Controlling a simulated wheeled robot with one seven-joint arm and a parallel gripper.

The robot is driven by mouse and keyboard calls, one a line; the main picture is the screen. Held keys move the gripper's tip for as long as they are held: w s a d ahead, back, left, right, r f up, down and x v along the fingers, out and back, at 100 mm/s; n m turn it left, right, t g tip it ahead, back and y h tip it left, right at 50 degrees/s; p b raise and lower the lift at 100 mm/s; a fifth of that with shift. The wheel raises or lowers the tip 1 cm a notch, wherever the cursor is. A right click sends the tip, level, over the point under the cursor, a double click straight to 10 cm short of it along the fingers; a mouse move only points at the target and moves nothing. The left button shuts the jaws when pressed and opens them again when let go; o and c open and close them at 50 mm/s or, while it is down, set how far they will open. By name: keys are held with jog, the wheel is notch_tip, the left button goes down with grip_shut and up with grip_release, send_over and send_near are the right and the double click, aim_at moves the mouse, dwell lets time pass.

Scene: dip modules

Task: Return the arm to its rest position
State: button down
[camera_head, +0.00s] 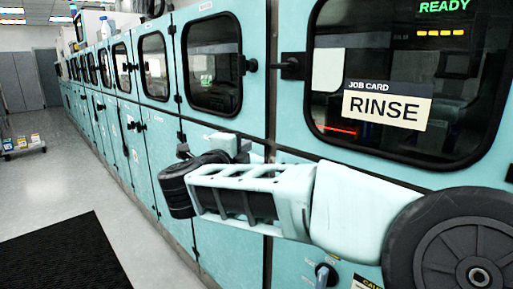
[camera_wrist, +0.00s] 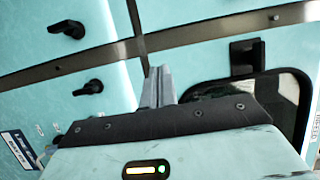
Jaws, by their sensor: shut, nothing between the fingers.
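My gripper (camera_wrist: 160,72) shows in the wrist view with its grey fingers together and nothing between them. It points toward the pale teal machine front, near a metal seam strip (camera_wrist: 190,37). I cannot tell from this view whether the fingertips touch the panel. In the head view my arm stretches from the lower right leftward across the machine fronts, at about the height just below the windows. The arm's far end is partly hidden behind its own links there, so the fingertips cannot be made out.
A long row of teal modules (camera_head: 261,95) with dark windows runs along the right. The near window carries a RINSE job card (camera_head: 387,106) and a green READY display (camera_head: 444,7). Black latches (camera_wrist: 68,29) stick out. The aisle floor (camera_head: 110,165) holds a black mat (camera_head: 60,256) and a low cart (camera_head: 24,147).

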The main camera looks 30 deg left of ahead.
jog(key=shift+s+a, duration=0.1)
jog(key=shift+s, duration=0.55)
